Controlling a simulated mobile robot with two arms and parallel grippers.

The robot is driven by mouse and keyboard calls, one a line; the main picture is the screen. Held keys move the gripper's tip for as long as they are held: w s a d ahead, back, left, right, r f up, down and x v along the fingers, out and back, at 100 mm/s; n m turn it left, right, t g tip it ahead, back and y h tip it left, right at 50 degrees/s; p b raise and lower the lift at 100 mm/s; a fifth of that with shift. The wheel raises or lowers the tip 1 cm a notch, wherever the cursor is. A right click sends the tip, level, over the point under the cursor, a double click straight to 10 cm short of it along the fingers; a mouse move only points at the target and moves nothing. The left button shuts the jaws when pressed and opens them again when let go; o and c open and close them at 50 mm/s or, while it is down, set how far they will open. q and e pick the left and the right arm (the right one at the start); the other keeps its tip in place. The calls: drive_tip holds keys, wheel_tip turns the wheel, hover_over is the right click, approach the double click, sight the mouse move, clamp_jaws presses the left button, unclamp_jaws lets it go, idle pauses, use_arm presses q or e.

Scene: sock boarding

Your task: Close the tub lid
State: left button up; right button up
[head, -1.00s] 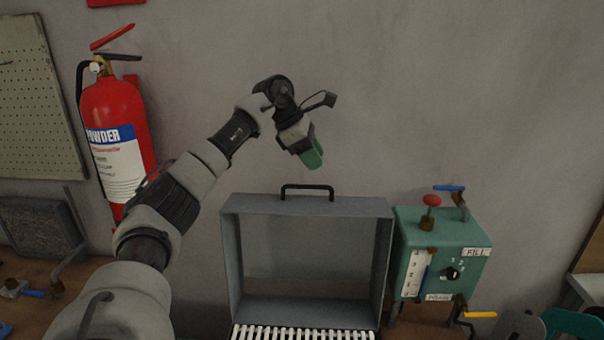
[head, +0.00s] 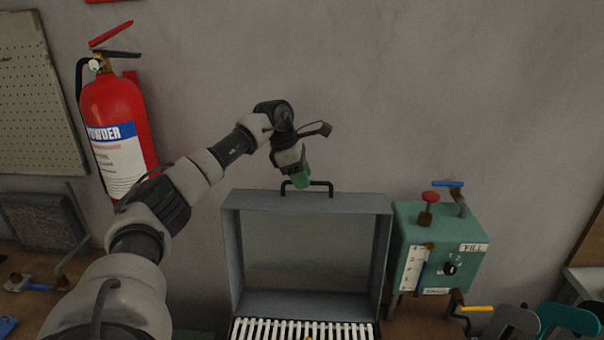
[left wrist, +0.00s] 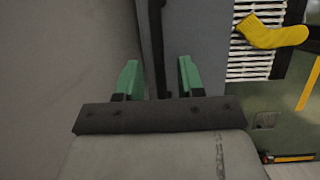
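The grey tub lid (head: 232,262) stands open and upright against the wall side, with a black bar handle (head: 328,188) on its top edge. In the left wrist view the handle (left wrist: 157,45) is a dark bar running between my green fingers. My left gripper (head: 302,182) is at the left part of the handle, pointing down. In the left wrist view the left gripper (left wrist: 158,68) is open, with one finger on each side of the bar and gaps beside it. My right gripper is not in view.
White slats (head: 300,330) lie below the lid, with a yellow sock (left wrist: 270,32) over them in the left wrist view. A teal control box (head: 437,250) with levers stands close right of the lid. A red extinguisher (head: 120,145) hangs at the left.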

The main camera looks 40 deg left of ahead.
use_arm(q)
drive_tip(key=shift+f, duration=0.15)
clamp_jaws()
idle(0.4)
